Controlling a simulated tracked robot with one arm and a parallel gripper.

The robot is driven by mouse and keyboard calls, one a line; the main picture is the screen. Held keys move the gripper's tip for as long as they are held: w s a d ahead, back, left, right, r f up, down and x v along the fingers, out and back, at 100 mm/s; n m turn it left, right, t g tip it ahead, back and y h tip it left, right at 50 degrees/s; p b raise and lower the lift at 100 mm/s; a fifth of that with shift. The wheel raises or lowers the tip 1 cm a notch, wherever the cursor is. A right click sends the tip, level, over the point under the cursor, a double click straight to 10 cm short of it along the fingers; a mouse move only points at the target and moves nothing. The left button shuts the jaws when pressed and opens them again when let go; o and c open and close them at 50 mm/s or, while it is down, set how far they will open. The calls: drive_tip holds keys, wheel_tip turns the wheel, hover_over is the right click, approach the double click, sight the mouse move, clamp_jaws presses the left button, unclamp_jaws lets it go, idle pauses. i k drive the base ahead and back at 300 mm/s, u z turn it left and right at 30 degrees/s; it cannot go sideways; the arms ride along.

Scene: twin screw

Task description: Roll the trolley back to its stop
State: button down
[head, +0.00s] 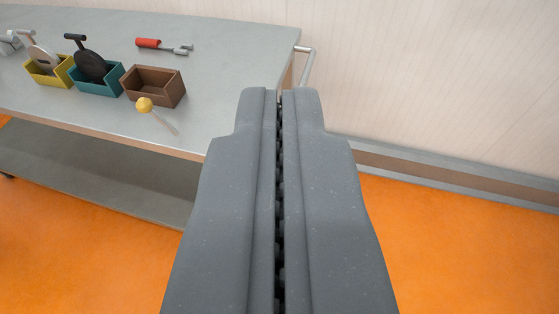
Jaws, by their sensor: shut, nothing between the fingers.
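The trolley (225,48) is a grey-topped table on the left with a lower shelf (110,165). A metal push handle (309,62) sticks out from its right end. My gripper (279,95) is shut and empty, its fingers pointing away from me in the middle of the view. The fingertips appear just below the handle in the picture and overlap the trolley's right end. I cannot tell whether they touch it. The trolley's near right corner and part of its right end are hidden behind my gripper. No stop can be made out.
On the top stand a yellow bin (50,76), a teal bin (97,82) and a brown bin (153,86). A red-handled tool (150,43) and a yellow-knobbed tool (145,105) lie loose. A pale wall (450,80) closes the back. Orange floor (460,260) is clear at right.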

sight(68, 134)
drive_tip(key=k, duration=0.55)
drive_tip(key=z, duration=0.4)
drive_tip(key=i, duration=1.5)
drive_tip(key=z, duration=0.05)
